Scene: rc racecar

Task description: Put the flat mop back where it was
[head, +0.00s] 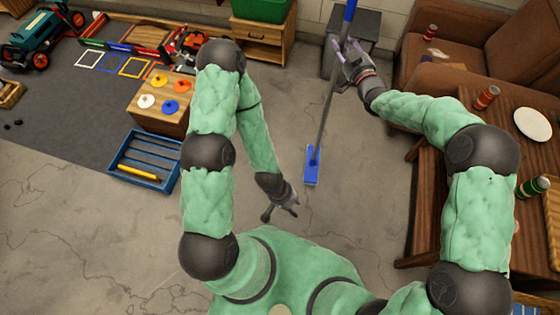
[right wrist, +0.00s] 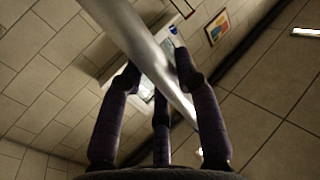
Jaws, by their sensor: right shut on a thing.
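The flat mop (head: 326,110) has a grey pole, a blue upper grip and a flat blue head. It stands nearly upright, leaning slightly in the head view, with its head low over the concrete floor; I cannot tell whether it touches. My right gripper (head: 347,58) is shut on the upper pole, just below the blue grip. In the right wrist view the silver pole (right wrist: 135,35) passes between the dark fingers of the right gripper (right wrist: 158,78). My left gripper (head: 280,212) is open and empty, low and left of the mop head.
A dark grey cabinet (head: 366,26) is close behind the right hand. A brown sofa (head: 450,78) and wooden table (head: 440,235) stand at right. A wooden box (head: 160,122) with coloured discs and a blue crate (head: 123,150) stand at left. Floor around the mop head is clear.

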